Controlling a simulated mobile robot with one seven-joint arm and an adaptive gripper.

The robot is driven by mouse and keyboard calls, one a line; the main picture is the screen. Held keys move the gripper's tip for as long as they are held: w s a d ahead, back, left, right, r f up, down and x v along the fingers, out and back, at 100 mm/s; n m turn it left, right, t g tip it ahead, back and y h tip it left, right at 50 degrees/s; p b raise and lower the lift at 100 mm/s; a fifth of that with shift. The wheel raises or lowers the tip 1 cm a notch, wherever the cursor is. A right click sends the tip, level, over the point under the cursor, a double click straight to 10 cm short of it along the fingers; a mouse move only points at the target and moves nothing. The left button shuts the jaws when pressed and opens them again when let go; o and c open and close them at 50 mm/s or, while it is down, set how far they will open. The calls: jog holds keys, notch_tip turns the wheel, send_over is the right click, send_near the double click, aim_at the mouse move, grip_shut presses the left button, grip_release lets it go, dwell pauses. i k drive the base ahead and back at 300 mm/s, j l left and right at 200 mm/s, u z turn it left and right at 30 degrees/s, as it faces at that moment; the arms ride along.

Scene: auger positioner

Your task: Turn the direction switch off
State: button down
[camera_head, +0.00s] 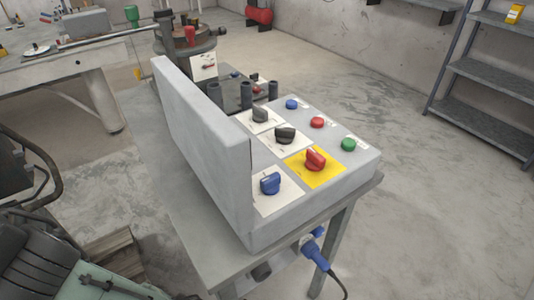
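A grey control box (205,135) stands on a metal table in the middle of the view. Its panel carries two black rotary switches, one farther back (261,115) and one nearer (285,135). A red rotary switch (316,159) sits on a yellow plate, and a blue rotary switch (270,184) sits on a white plate. The plate lettering is too small to read, so I cannot tell which is the direction switch or how it is set. My gripper is not in view.
Blue (291,104), red (317,122) and green (348,144) push buttons line the panel's right side. The box's tall back plate rises on the left. A blue plug (312,247) with a cable sticks out below. Shelves (490,80) stand right; the floor between is clear.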

aim_at(284, 136)
jog(key=l+u, duration=0.1)
jog(key=u, duration=1)
jog(key=l+u, duration=0.95)
jog(key=k+l+u, duration=0.15)
jog(key=l, duration=0.25)
jog(key=k+l+u, duration=0.15)
jog(key=l, duration=0.2)
jog(key=k+l+u, duration=0.15)
jog(key=l, duration=0.2)
jog(key=k+l, duration=0.2)
jog(key=l, duration=0.2)
jog(key=k+l, duration=0.2)
jog(key=l, duration=0.15)
jog(key=k+l, duration=0.2)
jog(key=l, duration=0.2)
jog(key=k+l+u, duration=0.1)
jog(key=l, duration=0.25)
jog(key=k, duration=0.05)
